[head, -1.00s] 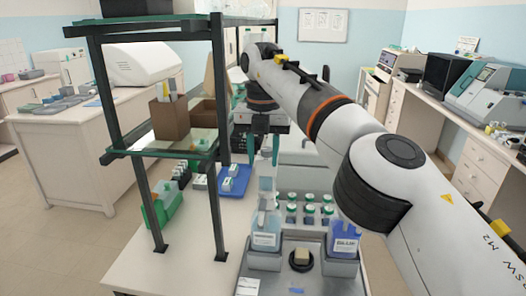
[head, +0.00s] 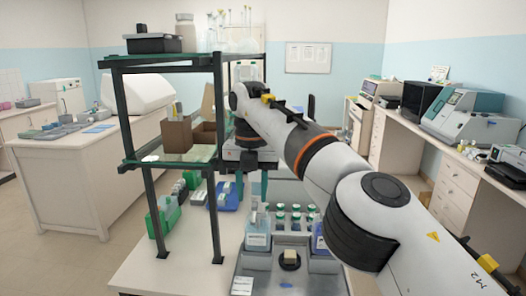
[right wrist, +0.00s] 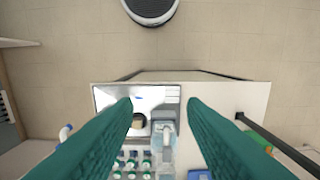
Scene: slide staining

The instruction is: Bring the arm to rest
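My right arm reaches in from the right of the head view, over the bench, with its wrist bent downward. My right gripper (head: 252,187) points down with its teal fingers apart, behind and above a clear wash bottle (head: 257,232). In the right wrist view the two fingers are spread wide, with nothing held between their tips (right wrist: 160,103). The bottle and the grey tray lie below them there. My left gripper is in neither view.
A dark-framed shelf (head: 219,160) stands close left of my right gripper. Several capped jars (head: 296,222) and a blue-filled bottle (head: 318,240) stand right of it. Floor at left is clear.

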